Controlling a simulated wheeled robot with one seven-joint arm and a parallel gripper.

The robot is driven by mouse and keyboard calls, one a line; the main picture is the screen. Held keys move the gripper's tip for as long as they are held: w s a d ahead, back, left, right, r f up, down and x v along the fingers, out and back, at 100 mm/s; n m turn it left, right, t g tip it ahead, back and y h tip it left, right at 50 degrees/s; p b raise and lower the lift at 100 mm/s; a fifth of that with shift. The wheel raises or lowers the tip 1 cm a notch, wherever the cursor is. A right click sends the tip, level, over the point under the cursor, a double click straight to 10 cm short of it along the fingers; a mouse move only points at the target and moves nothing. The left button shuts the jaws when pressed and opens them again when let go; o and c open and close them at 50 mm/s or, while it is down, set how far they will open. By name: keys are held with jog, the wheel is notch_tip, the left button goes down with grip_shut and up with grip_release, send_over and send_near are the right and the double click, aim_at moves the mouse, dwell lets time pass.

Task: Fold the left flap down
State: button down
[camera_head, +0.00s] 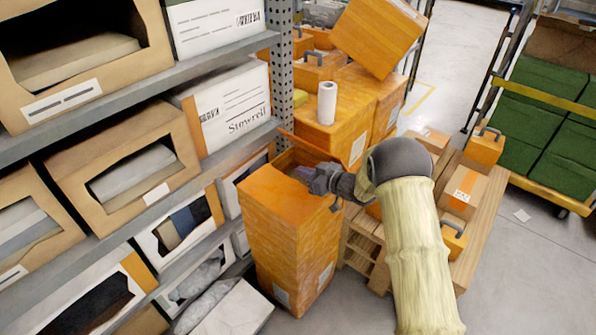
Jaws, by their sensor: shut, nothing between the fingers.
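A tall orange cardboard box (285,245) stands on the floor beside the shelf rack, with white labels low on its sides. Its top is partly open. One flap (268,196) lies about flat over the near left part of the top. Another flap (312,147) stands up, tilted, at the far edge. A dark opening with something greyish inside shows between them. My gripper (316,180) is shut and empty over the right part of the box top, close to the opening. Whether it touches a flap I cannot tell. My wrist hides the box's right rim.
A metal rack (160,85) with cartons fills the left. A wooden pallet (470,235) with small orange boxes stands right of the box. Stacked orange boxes and a white roll (327,103) are behind. Green crates (560,110) sit on a cart at right.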

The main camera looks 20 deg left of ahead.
jog(key=v, duration=0.7)
jog(key=shift+s+d, duration=0.15)
jog(key=shift+d, duration=0.1)
jog(key=d+r+m+t+h, duration=0.1)
jog(key=d+r+m+h, duration=0.15)
jog(key=d, duration=0.35)
jog(key=s+d+r+m+t+h, duration=0.1)
jog(key=d+r+m+t+h, duration=0.1)
jog(key=d+h, duration=0.3)
jog(key=d+r+m+t+h, duration=0.1)
jog(key=d+r+m+h, duration=0.15)
jog(key=d, duration=0.45)
jog(key=s+d+m+g+h, duration=0.25)
jog(key=s+d, duration=0.25)
jog(key=s, duration=0.8)
jog(key=s+d+m+g+h, duration=0.2)
jog(key=s+d+m+g, duration=0.25)
jog(key=s, duration=0.75)
jog(key=w+p+v, duration=0.1)
jog(key=p+v, duration=0.7)
jog(key=w+r+p+v, duration=0.1)
jog(key=w+p+v, duration=0.1)
jog(key=p+v, duration=0.6)
jog(key=shift+s+d+n, duration=0.2)
jog(key=shift+d+n, duration=0.2)
jog(key=shift+d, duration=0.3)
jog(key=shift+f+y, duration=0.15)
jog(key=shift+y, duration=0.1)
